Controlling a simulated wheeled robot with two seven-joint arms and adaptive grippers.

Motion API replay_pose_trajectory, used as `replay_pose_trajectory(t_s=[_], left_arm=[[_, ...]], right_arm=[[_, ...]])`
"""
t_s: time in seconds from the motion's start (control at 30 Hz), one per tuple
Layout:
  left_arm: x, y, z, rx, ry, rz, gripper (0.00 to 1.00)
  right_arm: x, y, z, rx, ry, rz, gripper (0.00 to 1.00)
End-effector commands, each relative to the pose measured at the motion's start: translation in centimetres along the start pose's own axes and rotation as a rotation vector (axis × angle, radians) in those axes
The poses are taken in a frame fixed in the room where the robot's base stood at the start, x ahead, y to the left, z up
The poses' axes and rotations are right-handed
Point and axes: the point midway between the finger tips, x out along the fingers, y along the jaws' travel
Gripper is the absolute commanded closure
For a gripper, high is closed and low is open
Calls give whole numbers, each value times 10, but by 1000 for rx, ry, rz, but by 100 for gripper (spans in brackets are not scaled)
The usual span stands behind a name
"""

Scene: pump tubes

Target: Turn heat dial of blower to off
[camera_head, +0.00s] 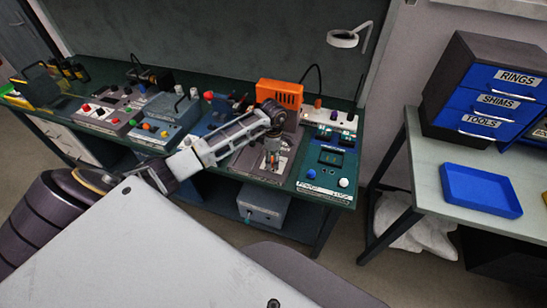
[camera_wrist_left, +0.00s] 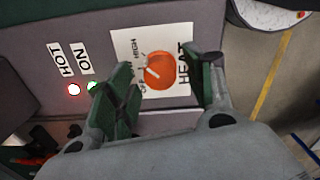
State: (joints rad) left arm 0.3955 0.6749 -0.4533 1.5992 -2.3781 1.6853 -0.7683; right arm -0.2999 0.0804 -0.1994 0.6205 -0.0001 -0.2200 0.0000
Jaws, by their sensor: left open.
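The blower's heat dial (camera_wrist_left: 162,70) is a round orange-red knob on a white plate marked HEAT, HIGH and OFF. A white mark shows on the knob's left side; its exact setting is hard to read. My left gripper (camera_wrist_left: 160,86) is open, with one green-padded finger on each side of the dial; I cannot tell whether they touch it. In the head view, my left gripper (camera_head: 271,160) points down at the bench below an orange housing (camera_head: 279,95). My right gripper is not in view.
On the blower panel, a red light (camera_wrist_left: 74,90) and a green light (camera_wrist_left: 93,87) are lit near the HOT and ON labels. Other control boxes crowd the green bench (camera_head: 325,195). A side table at right holds a blue tray (camera_head: 481,188) and a drawer cabinet (camera_head: 485,95).

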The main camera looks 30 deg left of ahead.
Motion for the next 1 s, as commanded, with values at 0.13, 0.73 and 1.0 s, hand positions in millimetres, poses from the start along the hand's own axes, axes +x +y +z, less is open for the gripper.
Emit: replay_pose_trajectory(t_s=[0.13,0.73,1.0], left_arm=[[1,0,0,0,0,0,47],[0,0,0,-1,0,0,94],[0,0,-1,-29,1,1,94]], right_arm=[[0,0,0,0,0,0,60],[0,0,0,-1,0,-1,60],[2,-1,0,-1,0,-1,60]])
